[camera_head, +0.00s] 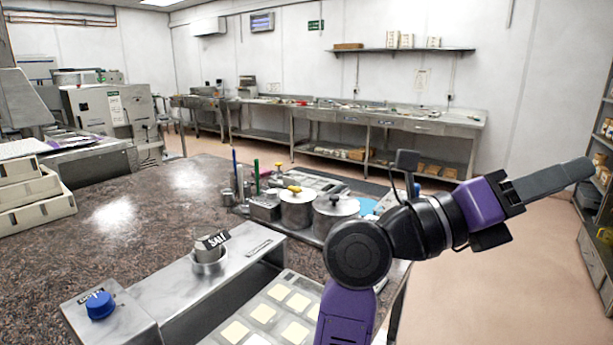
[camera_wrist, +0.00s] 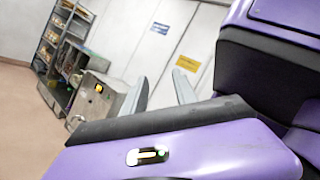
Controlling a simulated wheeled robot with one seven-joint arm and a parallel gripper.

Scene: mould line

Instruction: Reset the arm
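My arm, black and purple, rises from the bottom of the head view and bends to the right. My gripper (camera_head: 555,181) is at its end, raised over the floor to the right of the counter, well clear of the things on it. In the wrist view two grey fingertips of my gripper (camera_wrist: 160,90) stand apart with nothing between them. My purple and black arm parts hide much of the lower and right side of that view.
A dark stone counter (camera_head: 120,240) carries a mould tray (camera_head: 257,308), a SALT cup (camera_head: 209,259), a blue knob (camera_head: 99,305) and lidded pots (camera_head: 297,212). A steel bench (camera_head: 380,115) lines the back wall. Shelves (camera_head: 603,180) stand at the right edge. Floor (camera_head: 500,290) is clear between.

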